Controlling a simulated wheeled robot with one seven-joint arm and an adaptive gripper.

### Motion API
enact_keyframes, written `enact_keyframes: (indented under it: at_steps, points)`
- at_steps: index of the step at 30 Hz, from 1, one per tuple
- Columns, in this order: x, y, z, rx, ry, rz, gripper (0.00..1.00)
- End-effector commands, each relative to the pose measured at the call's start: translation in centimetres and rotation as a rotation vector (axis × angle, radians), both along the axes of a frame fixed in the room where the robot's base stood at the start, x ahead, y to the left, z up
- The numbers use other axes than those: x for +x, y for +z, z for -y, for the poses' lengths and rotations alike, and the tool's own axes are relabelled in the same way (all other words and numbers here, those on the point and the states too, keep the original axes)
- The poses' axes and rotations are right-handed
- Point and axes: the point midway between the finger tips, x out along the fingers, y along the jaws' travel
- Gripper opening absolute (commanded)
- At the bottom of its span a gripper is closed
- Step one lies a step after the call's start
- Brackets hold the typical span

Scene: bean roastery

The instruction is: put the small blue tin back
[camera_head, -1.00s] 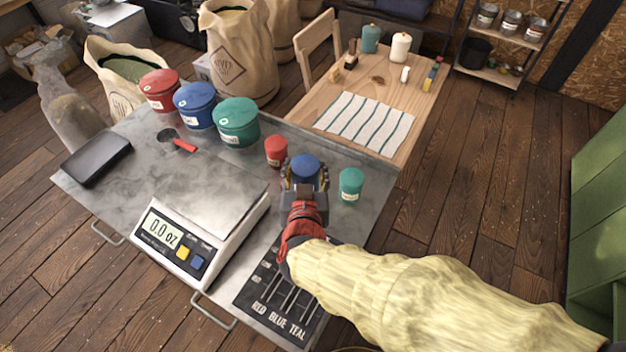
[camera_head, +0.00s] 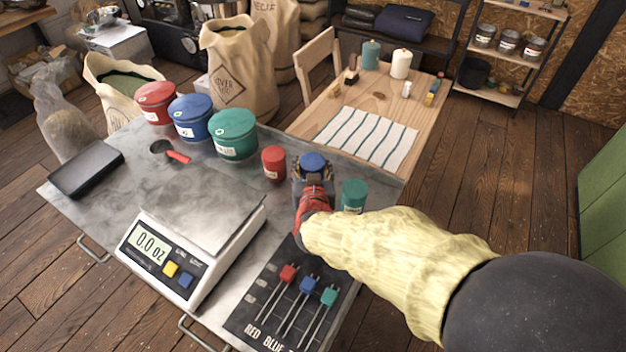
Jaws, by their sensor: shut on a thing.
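The small blue tin (camera_head: 314,161) is between the fingers of my gripper (camera_head: 313,174), which is shut on it. Its lid shows; the gripper hides most of its body. It is at the far edge of the grey metal table (camera_head: 215,182), between the small red tin (camera_head: 273,163) on the left and the small teal tin (camera_head: 354,195) on the right. My arm partly covers the lower part of the teal tin. I cannot tell whether the blue tin touches the tabletop.
Large red (camera_head: 156,103), blue (camera_head: 193,118) and teal (camera_head: 234,135) tins stand at the back left. A scale (camera_head: 191,243) reading 0.0 oz and a slider board (camera_head: 260,322) are in front. A wooden table (camera_head: 325,110) with a striped cloth is behind.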

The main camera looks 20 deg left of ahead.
Motion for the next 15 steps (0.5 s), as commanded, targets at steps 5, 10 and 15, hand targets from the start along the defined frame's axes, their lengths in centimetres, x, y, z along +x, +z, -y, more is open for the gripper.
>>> enact_keyframes:
  at_steps: [5, 10, 15]
  points:
    - [0.7, -0.8, -0.1, 0.001, 0.000, 0.002, 0.16]
    - [1.1, -3.3, -0.2, 0.001, 0.000, 0.002, 0.16]
    - [1.1, -4.2, -0.2, 0.001, 0.000, 0.003, 0.16]
